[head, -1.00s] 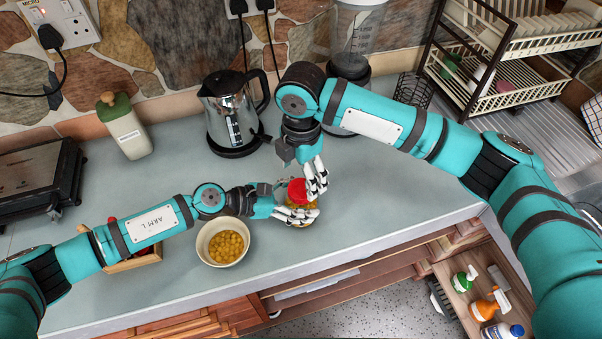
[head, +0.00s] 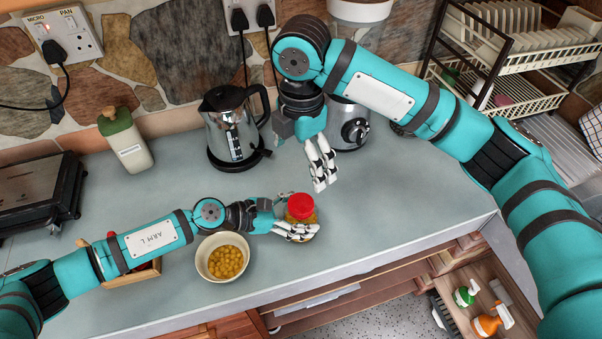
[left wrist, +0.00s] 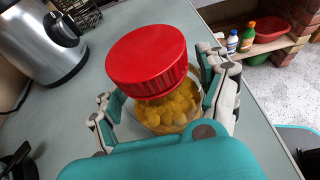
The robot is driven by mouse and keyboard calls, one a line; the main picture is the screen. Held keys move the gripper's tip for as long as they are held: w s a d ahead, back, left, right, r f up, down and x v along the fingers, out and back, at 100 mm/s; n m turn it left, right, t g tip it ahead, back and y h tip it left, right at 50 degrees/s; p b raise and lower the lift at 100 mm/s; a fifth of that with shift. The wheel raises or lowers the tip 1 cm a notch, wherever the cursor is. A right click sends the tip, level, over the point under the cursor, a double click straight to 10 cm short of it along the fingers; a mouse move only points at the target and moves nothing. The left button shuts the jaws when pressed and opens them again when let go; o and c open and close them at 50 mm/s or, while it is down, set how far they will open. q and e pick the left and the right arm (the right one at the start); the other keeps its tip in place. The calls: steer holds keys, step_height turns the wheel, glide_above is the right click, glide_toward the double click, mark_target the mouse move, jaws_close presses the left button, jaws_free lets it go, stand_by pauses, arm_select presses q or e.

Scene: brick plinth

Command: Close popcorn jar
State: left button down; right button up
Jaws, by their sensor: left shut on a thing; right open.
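The popcorn jar (left wrist: 168,112) is clear with yellow contents and stands upright on the counter. Its red lid (head: 300,207) sits on the jar's top; the lid fills the middle of the left wrist view (left wrist: 147,60). I cannot tell whether it is screwed tight. My left gripper (head: 294,230) is shut around the jar's body, with fingers on both sides in the left wrist view (left wrist: 165,105). My right gripper (head: 322,165) is open and empty, above and to the right of the lid, apart from it.
A white bowl of yellow pieces (head: 206,269) stands left of the jar near the front edge. A kettle (head: 232,130) and a blender (head: 352,128) stand behind. The counter right of the jar is clear. A dish rack (head: 500,105) is at the back right.

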step_height(320, 180, up, 3)
steer(key=shift+f, duration=0.2)
arm_select(q)
jaws_free()
steer(key=shift+a, duration=0.1)
steer(key=v, duration=1.2)
